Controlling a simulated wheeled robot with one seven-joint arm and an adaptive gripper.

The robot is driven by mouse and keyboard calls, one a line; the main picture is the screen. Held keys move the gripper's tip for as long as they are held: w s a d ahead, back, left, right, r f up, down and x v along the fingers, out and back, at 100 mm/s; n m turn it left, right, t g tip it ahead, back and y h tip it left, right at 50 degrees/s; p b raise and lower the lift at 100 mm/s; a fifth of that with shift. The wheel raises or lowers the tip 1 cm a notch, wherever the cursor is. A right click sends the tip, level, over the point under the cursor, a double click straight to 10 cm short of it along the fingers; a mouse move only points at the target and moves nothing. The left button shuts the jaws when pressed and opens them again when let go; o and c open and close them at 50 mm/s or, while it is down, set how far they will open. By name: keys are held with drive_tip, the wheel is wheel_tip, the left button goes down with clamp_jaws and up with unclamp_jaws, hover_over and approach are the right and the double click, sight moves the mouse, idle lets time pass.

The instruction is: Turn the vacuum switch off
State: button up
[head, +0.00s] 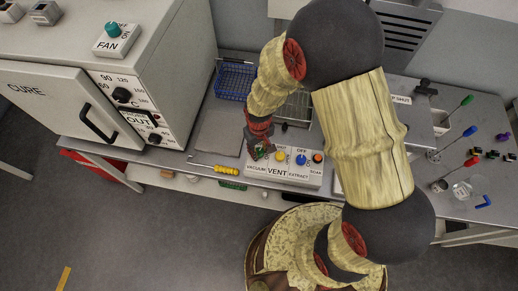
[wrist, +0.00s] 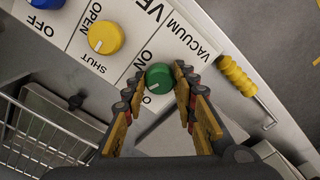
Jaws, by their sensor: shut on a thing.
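The vacuum switch is a round green knob (wrist: 158,77) on a white control panel (wrist: 135,62). The word VACUUM is printed on one side of it and ON on the other. A short white mark on the knob lies towards the ON side in the wrist view. My gripper (wrist: 157,86) is shut on the green knob, with one finger on each side. In the head view my gripper (head: 260,150) reaches down to the left end of the panel (head: 265,170) and mostly hides the knob.
A yellow VENT knob (wrist: 105,37) and a blue knob (wrist: 46,2) sit beside the green one; an orange knob (head: 317,157) is further right. A yellow-handled screwdriver (wrist: 236,75) lies close by.

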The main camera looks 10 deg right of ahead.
sight(259, 151)
drive_tip(key=shift+n, duration=2.1)
drive_tip(key=o, duration=1.2)
drive_tip(key=shift+c, duration=0.2)
drive_tip(key=shift+r, duration=0.1)
wheel_tip(259, 151, up, 12)
